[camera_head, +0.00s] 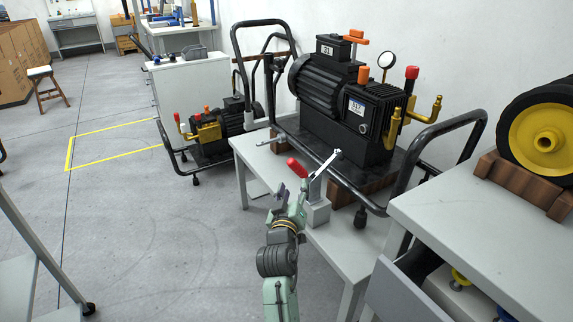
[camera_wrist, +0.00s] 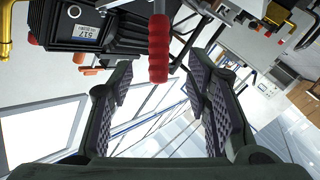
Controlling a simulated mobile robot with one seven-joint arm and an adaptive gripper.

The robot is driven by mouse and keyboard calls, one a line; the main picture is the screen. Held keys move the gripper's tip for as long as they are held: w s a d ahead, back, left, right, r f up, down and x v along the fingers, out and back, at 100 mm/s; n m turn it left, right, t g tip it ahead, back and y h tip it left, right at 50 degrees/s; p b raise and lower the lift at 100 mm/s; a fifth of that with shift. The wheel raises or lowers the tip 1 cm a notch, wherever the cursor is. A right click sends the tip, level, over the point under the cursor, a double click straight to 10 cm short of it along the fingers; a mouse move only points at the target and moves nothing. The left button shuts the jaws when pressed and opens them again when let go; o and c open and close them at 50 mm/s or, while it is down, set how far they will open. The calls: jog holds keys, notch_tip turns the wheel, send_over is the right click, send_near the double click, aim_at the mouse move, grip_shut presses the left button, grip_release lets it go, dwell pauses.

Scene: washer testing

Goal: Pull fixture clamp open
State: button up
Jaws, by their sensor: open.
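The fixture clamp (camera_head: 317,212) is a grey block with a silver lever arm, fixed at the edge of the grey table. Its red handle (camera_head: 297,167) sticks up and left in the head view, just above my gripper (camera_head: 288,198). In the wrist view the red handle (camera_wrist: 159,50) hangs from the top, and its tip reaches between my open gripper (camera_wrist: 160,78) fingers. There is a visible gap to each finger, and the handle looks untouched. Its depth between the pads is hard to tell.
A large black pump (camera_head: 350,105) on a cart stands behind the clamp. A smaller pump cart (camera_head: 207,132) is behind left. A bench (camera_head: 480,222) with an open drawer and a yellow-hubbed wheel (camera_head: 547,141) is at right.

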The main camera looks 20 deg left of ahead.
aim_at(298, 173)
jog(key=p+x, duration=0.1)
jog(key=x, duration=0.8)
jog(key=shift+w, duration=0.35)
grip_shut()
dwell(0.4)
